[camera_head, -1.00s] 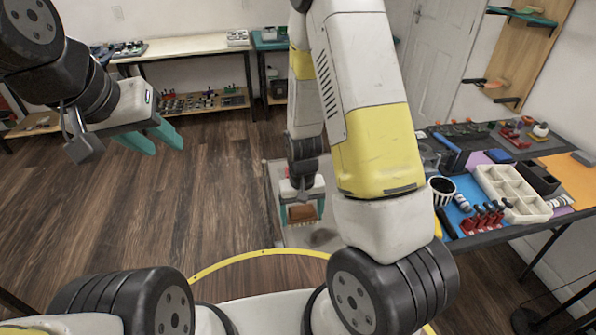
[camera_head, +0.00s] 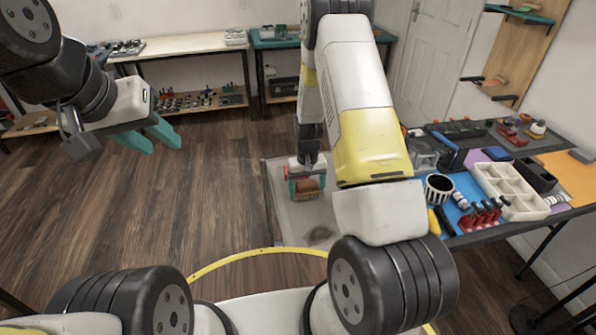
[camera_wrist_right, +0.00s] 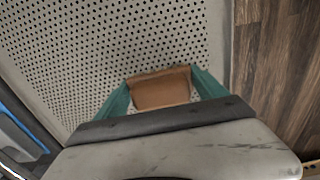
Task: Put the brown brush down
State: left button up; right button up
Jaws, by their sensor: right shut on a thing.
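The brown brush (camera_head: 307,189) is between the teal fingers of my right gripper (camera_head: 307,188), which is shut on it. In the right wrist view the brush (camera_wrist_right: 160,90) shows as a brown block between the fingertips (camera_wrist_right: 162,92), with a perforated grey surface behind it. I cannot tell whether the brush touches that surface. My left gripper (camera_head: 149,135) is at the upper left, its two teal fingers apart and empty, over the wooden floor.
The perforated grey panel (camera_head: 285,225) has a dark smudge near its front. The workbench (camera_head: 470,238) at right holds a striped cup (camera_head: 439,189), a white compartment tray (camera_head: 512,212) and red-handled tools. Open wooden floor lies to the left.

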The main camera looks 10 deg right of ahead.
aim_at(307, 183)
jog(key=shift+f, duration=0.2)
jog(key=o, duration=1.3)
jog(key=shift+c, duration=0.2)
jog(key=shift+r, duration=0.1)
notch_tip(307, 183, up, 12)
jog(key=shift+f, duration=0.1)
jog(key=s+r+t+y, duration=0.1)
jog(key=s+r+t, duration=0.15)
jog(key=r, duration=0.95)
jog(key=s+a+r+t, duration=0.1)
jog(key=s+r+t, duration=0.1)
jog(key=s+r, duration=0.6)
jog(key=s+a+r+t+y, duration=0.1)
jog(key=s+r, duration=0.7)
jog(key=s, duration=0.5)
jog(key=shift+s+r+t, duration=0.2)
jog(key=shift+s+t, duration=0.15)
jog(key=shift+a, duration=0.1)
